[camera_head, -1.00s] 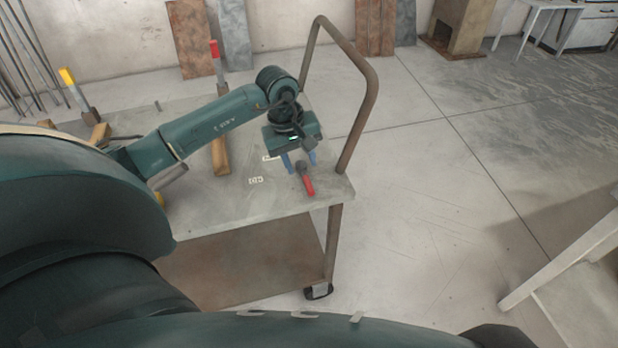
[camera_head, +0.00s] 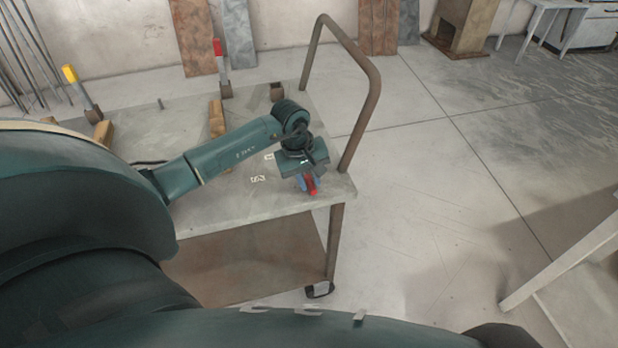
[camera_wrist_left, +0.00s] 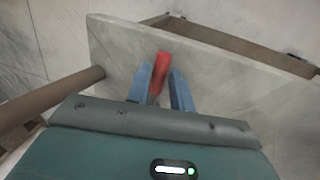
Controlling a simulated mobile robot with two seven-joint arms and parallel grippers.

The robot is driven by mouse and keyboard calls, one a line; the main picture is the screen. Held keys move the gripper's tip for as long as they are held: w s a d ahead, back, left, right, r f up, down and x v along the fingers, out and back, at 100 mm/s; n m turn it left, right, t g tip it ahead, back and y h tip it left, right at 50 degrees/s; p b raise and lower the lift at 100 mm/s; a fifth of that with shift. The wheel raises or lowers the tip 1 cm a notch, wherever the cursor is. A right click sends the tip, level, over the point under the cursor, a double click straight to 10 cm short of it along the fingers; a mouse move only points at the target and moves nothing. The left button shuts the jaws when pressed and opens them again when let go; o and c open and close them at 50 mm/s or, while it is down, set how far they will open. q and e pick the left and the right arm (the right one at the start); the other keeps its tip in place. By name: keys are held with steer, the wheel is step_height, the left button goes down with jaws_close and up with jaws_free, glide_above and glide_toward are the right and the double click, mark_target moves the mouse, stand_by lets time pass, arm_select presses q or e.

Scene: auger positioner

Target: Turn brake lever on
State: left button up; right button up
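The brake lever has a red handle (camera_head: 312,187) and sits near the front right corner of the cart top (camera_head: 225,203). My left gripper (camera_head: 308,184) is down at this lever, with its blue fingers on either side of it. In the left wrist view the red handle (camera_wrist_left: 160,72) shows between the two fingertips (camera_wrist_left: 161,82) and sticks out past them. The fingers are apart, with a small gap visible on the right side of the handle. The lever's base is hidden under the gripper. My right gripper is not in view.
A bent rusty push handle (camera_head: 362,120) rises from the cart's right end, close to my left gripper. Clamps with a red grip (camera_head: 217,47) and a yellow grip (camera_head: 69,73) stand at the back. A white table (camera_head: 570,265) is at the lower right.

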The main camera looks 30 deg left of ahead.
arm_select(q)
jaws_close()
stand_by(0.3)
